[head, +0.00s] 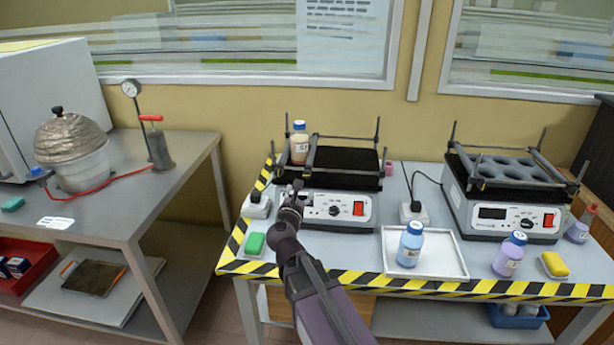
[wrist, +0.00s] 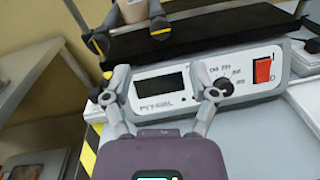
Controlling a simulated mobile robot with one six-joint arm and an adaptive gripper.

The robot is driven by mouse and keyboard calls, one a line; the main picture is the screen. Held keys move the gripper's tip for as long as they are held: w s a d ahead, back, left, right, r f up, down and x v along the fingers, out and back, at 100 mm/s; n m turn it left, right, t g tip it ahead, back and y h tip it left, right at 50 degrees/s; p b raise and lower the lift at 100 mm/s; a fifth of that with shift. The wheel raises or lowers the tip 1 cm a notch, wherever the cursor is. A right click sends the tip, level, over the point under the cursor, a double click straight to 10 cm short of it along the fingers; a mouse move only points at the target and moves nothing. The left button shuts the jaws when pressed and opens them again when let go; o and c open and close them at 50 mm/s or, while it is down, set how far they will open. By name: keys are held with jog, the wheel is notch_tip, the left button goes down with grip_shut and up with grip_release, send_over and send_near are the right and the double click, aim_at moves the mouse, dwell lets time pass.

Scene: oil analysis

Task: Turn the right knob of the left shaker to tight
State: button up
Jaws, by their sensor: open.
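The left shaker (head: 345,227) stands on the bench, with a black platform and a clamp frame on top. A brown bottle with a blue cap (head: 299,146) stands at the platform's left, by a clamp bar. The front panel (wrist: 150,107) shows a dark display, a black dial knob (wrist: 226,87) and a red switch (wrist: 263,70). In the wrist view, a grey knob-like end (wrist: 160,29) of a clamp bar shows at the top. My gripper (wrist: 163,90) is open and empty in front of the panel, fingers either side of the display. I cannot tell the knob's tightness.
A second shaker (head: 500,218) stands to the right. A white tray (head: 448,262) with a blue-capped bottle (head: 410,245) lies between. A power plug (head: 257,205) sits left of the shaker.

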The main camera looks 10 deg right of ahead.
aim_at(306, 176)
jog(key=x, duration=0.9)
jog(key=shift+w+d, duration=0.1)
jog(key=shift+w, duration=0.1)
grip_shut()
